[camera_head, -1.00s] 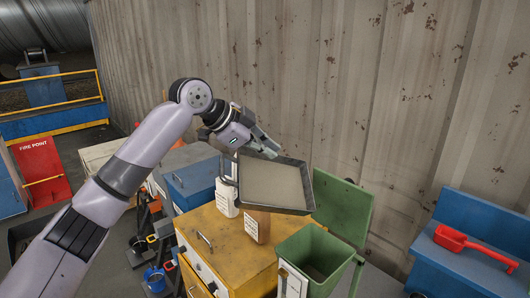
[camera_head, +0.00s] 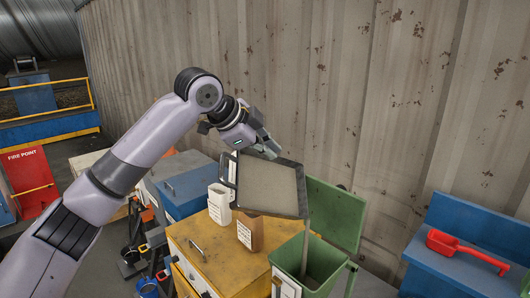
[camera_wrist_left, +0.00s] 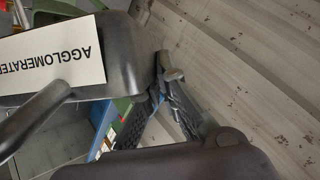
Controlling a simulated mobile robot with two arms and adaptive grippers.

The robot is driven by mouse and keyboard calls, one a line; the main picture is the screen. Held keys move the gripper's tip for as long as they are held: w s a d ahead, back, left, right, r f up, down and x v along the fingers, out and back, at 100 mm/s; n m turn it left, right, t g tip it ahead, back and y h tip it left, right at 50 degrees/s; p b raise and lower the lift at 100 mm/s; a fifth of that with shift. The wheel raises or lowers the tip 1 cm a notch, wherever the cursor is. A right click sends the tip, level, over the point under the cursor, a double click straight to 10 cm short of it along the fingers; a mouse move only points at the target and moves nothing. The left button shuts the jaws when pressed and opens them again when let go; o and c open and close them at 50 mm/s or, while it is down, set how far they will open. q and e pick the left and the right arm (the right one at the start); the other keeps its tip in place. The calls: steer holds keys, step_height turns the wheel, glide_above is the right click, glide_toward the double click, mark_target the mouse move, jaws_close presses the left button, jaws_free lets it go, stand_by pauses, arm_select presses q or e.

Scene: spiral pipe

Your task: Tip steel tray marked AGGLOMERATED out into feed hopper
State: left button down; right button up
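The steel tray (camera_head: 303,202) is dark-rimmed and holds pale grey material. It is up in the air, tilted down to the right, with its lower right corner over the green feed hopper (camera_head: 288,262). A thin grey stream runs from that corner into the hopper. The hopper's lid stands open behind it. My left gripper (camera_head: 266,150) is shut on the tray at its upper edge. In the left wrist view, the fingers (camera_wrist_left: 165,72) meet at the rim, and a white label (camera_wrist_left: 45,58) on the tray reads AGGLOMERATED, cut off at the edge. My right gripper is not in view.
A yellow cabinet (camera_head: 205,250) stands left of the hopper, carrying a white container (camera_head: 219,205) and a brown container (camera_head: 250,232) below the tray. A red scoop (camera_head: 465,248) lies on a blue bench at right. A corrugated wall (camera_head: 300,80) closes the back.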

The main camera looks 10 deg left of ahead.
arm_select(q)
steer(key=s+d+m+t+y+b, duration=0.1)
steer(key=s+d+m+t+y, duration=0.2)
steer(key=d, duration=0.6)
steer(key=s+d+r+m+t+y+b, duration=0.1)
steer(key=s+d+m+t+y, duration=0.2)
steer(key=s+d+y, duration=0.2)
steer(key=shift+s+d+y, duration=0.3)
steer(key=shift+s+d, duration=0.65)
steer(key=shift+d, duration=0.95)
stand_by(2.5)
steer(key=shift+d+r, duration=0.1)
stand_by(0.5)
steer(key=w+a+r+n+g+h+p, duration=0.2)
steer(key=w+a+h, duration=0.1)
steer(key=a, duration=0.4)
steer(key=shift+w+a+r+g, duration=0.3)
steer(key=shift+w+a+r, duration=0.1)
steer(key=shift+w, duration=0.1)
